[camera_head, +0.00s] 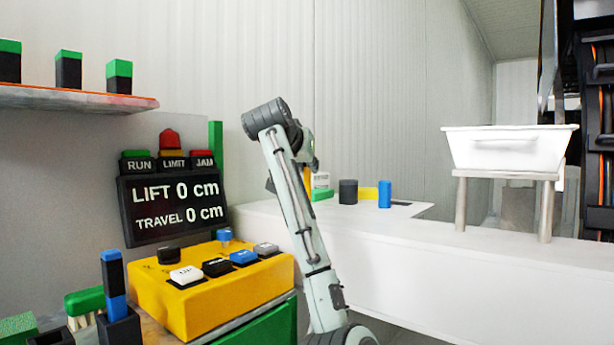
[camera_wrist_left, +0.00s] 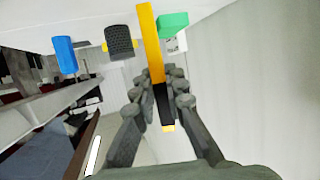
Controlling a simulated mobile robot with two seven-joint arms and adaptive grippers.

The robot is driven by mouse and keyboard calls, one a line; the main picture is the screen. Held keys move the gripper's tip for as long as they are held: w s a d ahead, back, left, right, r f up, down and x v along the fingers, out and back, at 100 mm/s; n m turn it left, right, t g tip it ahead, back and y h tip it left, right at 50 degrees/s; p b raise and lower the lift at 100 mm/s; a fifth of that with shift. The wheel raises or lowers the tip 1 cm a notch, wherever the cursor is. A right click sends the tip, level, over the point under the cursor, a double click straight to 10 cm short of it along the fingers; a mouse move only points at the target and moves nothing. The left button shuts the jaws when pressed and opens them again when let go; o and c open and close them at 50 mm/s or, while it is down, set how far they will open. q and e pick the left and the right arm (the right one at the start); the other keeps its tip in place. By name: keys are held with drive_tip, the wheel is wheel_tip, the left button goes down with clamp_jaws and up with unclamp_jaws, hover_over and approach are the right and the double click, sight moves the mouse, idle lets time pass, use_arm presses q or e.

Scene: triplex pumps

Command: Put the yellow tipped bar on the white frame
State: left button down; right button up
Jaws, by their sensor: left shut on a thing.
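The yellow tipped bar (camera_wrist_left: 162,100) is long, with a yellow upper length, a black section and a small yellow end. It runs between the fingers of my left gripper (camera_wrist_left: 160,88), which is shut on it. In the head view a strip of the yellow bar (camera_head: 307,178) shows behind my left forearm, above the white bench. My left gripper (camera_head: 309,160) is there mostly hidden by the arm. I cannot tell which thing is the white frame; a white tub (camera_head: 510,148) on posts stands at the right. My right gripper is not in view.
On the white bench (camera_head: 470,265) stand a green block (camera_head: 322,195), a dark cylinder (camera_head: 348,192), a yellow block (camera_head: 368,194) and a blue cylinder (camera_head: 385,194). A yellow button box (camera_head: 200,305) is at front left, below a display (camera_head: 175,205). The bench between the blue cylinder and tub looks clear.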

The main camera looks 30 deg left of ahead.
use_arm(q)
drive_tip(key=shift+f, duration=1)
drive_tip(key=c, duration=1.6)
unclamp_jaws()
drive_tip(key=shift+f, duration=0.1)
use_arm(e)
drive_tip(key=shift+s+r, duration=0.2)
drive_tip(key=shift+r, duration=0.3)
